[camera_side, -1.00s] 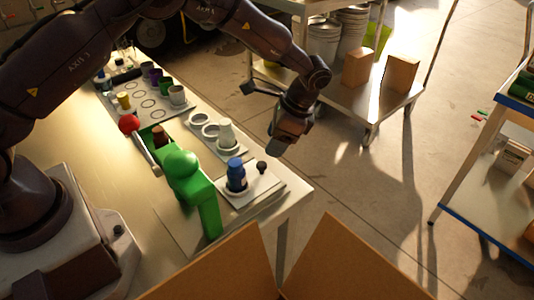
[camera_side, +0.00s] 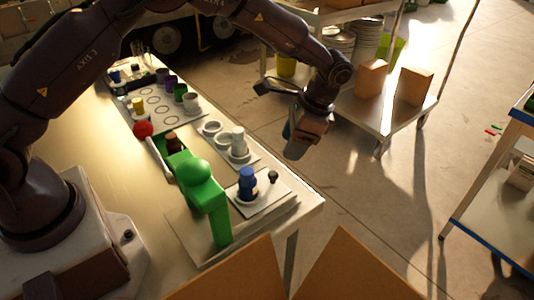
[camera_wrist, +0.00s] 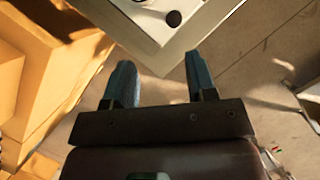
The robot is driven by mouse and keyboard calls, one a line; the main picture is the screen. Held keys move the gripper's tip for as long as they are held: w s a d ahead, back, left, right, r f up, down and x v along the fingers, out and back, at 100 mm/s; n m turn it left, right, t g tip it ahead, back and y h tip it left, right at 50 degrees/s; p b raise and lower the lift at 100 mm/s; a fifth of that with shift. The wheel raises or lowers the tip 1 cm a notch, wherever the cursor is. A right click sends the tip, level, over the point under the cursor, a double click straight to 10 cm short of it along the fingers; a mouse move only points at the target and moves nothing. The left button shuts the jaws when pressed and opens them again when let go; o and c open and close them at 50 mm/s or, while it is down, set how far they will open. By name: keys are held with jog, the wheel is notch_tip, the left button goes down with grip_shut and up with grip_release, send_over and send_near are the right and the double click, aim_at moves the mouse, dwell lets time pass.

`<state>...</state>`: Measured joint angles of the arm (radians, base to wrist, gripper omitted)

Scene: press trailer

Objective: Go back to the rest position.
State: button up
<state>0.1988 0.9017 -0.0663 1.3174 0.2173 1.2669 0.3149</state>
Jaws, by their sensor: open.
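My gripper (camera_side: 292,140) hangs in the air past the right edge of the metal work table (camera_side: 105,175), over the concrete floor. In the wrist view its two fingers (camera_wrist: 160,85) stand apart with nothing between them. A green press (camera_side: 197,182) with a red-knobbed lever (camera_side: 144,129) stands on the table. A blue bottle (camera_side: 248,184) and a small black knob (camera_side: 272,176) are on a white plate at the table's near right corner. That plate's corner and the dark knob (camera_wrist: 173,19) also show at the top of the wrist view.
A white holder with a white cup (camera_side: 238,142) and a tray of coloured cups (camera_side: 165,100) lie farther back. Open cardboard flaps (camera_side: 350,270) stand in front. A cart with brown boxes (camera_side: 414,87) stands behind my gripper; a blue-edged shelf (camera_side: 496,200) is at right.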

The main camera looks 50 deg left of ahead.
jog(key=s+a+r+n+t+h, duration=0.1)
jog(key=s+a+r+n+t, duration=0.2)
jog(key=s+r, duration=0.7)
jog(key=s+a+r+n+t+h, duration=0.1)
jog(key=s+a+r+n+t, duration=0.3)
jog(key=s+r, duration=0.7)
jog(key=s+a+t, duration=0.1)
jog(key=s, duration=0.3)
jog(key=shift+r+n+t+h, duration=0.25)
jog(key=shift+n+t+h, duration=0.05)
jog(key=shift+t, duration=0.1)
